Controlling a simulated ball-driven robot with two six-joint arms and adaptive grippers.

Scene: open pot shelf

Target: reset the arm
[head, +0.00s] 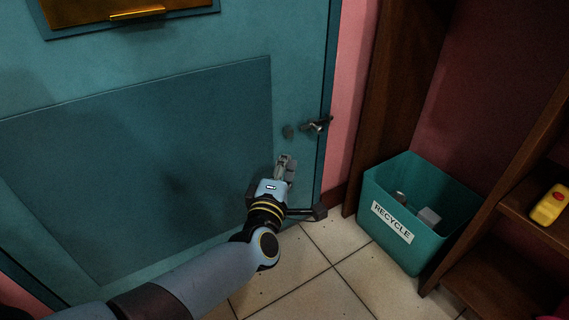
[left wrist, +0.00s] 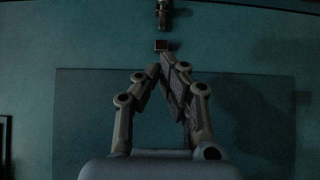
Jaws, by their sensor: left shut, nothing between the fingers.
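My left arm reaches in from the bottom left of the head view. Its gripper (head: 285,165) is in front of a teal door (head: 180,150), below and left of the metal door handle (head: 316,126). In the left wrist view the fingers of the gripper (left wrist: 163,72) come together at their tips, with nothing between them. The door handle (left wrist: 162,14) shows beyond the fingertips at the top of that view. I cannot tell how far the fingertips are from the door. My right gripper is in neither view.
A teal recycle bin (head: 378,232) with a few items inside stands on the tiled floor (head: 310,270) right of the door. A wooden shelf (head: 530,200) at the right holds a yellow object with a red spot (head: 551,204). Bare floor lies between arm and bin.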

